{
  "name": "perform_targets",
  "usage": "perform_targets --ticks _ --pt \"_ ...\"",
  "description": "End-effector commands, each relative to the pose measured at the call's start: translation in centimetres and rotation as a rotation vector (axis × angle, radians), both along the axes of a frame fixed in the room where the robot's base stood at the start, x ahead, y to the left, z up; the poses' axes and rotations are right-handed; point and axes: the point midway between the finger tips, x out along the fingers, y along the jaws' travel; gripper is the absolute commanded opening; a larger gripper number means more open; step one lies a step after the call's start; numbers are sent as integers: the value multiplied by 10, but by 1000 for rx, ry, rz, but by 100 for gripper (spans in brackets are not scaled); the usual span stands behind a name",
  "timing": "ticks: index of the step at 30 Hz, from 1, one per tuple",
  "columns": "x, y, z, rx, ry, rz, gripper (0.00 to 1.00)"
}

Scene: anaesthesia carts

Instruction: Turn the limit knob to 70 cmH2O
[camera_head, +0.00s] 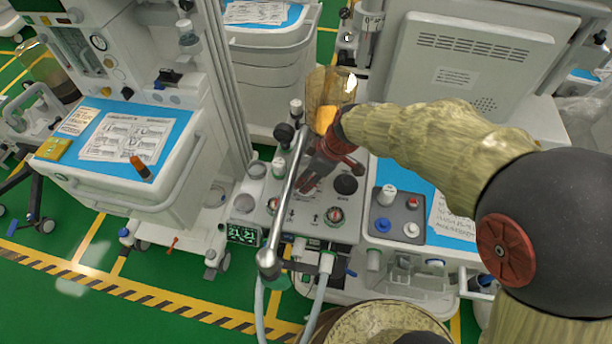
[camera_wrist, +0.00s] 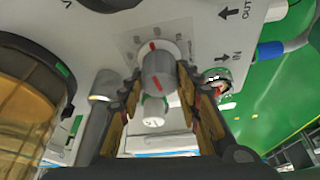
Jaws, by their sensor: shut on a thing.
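The limit knob (camera_wrist: 157,66) is light grey with a red pointer line and sits on a pale dial plate with small printed marks, too blurred to read for sure. In the wrist view the red line points toward the top of the picture. My gripper (camera_wrist: 158,75) has one finger on each side of the knob and is shut on it. In the head view my gripper (camera_head: 312,174) reaches down to the grey machine panel (camera_head: 312,222), behind the metal bar. There the gripper and the bar hide the knob.
An amber canister (camera_head: 330,88) stands behind my gripper and looms at the left of the wrist view (camera_wrist: 28,105). A black knob (camera_head: 346,185) and a green display (camera_head: 242,235) are close by.

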Motion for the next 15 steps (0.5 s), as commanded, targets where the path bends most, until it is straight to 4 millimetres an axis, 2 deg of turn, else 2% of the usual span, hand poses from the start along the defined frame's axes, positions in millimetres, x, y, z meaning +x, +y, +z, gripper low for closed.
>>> perform_targets --ticks 9,15 --pt "-1 0 1 -1 0 -258 8" --pt "0 0 0 0 -1 -307 8"
